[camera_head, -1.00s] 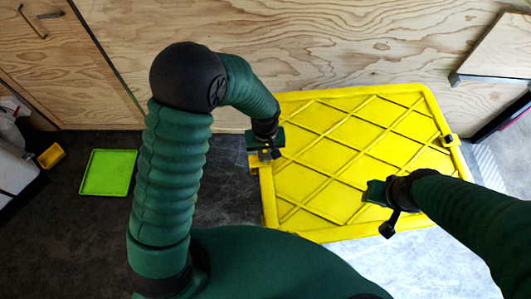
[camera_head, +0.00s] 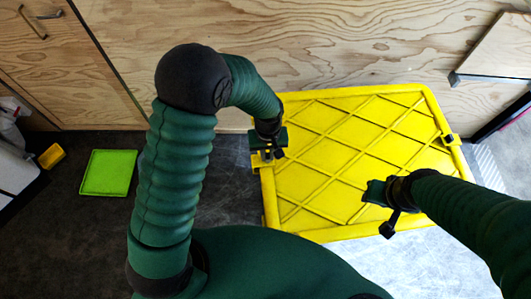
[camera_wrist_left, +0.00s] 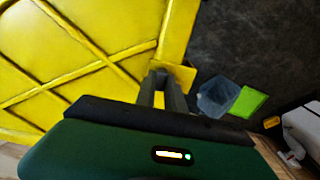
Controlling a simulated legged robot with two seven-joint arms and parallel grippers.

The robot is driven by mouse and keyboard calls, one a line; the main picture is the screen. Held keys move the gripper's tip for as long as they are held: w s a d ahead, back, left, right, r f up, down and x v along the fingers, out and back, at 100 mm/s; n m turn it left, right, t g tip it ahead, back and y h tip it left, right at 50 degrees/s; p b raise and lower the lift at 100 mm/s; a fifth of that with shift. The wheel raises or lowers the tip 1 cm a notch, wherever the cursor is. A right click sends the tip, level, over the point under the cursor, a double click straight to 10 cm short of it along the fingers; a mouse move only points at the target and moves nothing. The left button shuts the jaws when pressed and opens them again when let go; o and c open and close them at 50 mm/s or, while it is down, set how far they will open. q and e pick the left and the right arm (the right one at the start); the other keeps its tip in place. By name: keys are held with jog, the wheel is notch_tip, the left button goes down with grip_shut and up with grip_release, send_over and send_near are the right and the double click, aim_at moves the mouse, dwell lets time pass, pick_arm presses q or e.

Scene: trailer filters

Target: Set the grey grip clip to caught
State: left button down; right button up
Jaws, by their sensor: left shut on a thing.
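The yellow slatted lid (camera_head: 350,152) lies in front of the plywood wall, with a small yellow tab (camera_head: 258,161) on its left edge. My left gripper (camera_head: 268,154) is at this tab, shut on a small part there, which I take to be the grey grip clip. The fingers and the arm hide the clip, so its setting cannot be read. In the left wrist view my grey fingers (camera_wrist_left: 165,88) meet the yellow tab (camera_wrist_left: 183,75). My right gripper (camera_head: 376,193) is over the lid's front right part; its jaw gap does not show clearly.
A dark fitting (camera_head: 448,140) sits on the lid's right edge. A green tray (camera_head: 107,172) and a small yellow bin (camera_head: 51,156) are on the dark floor at left. A bluish translucent container (camera_wrist_left: 216,95) shows in the left wrist view.

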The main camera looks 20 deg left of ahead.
pick_arm(q)
jog(key=shift+w+d, duration=0.3)
jog(key=shift+d, duration=0.45)
jog(key=c, duration=1.4)
grip_release()
jog(key=shift+r, duration=0.1)
notch_tip(320, 180, up, 17)
jog(key=shift+f, duration=0.2)
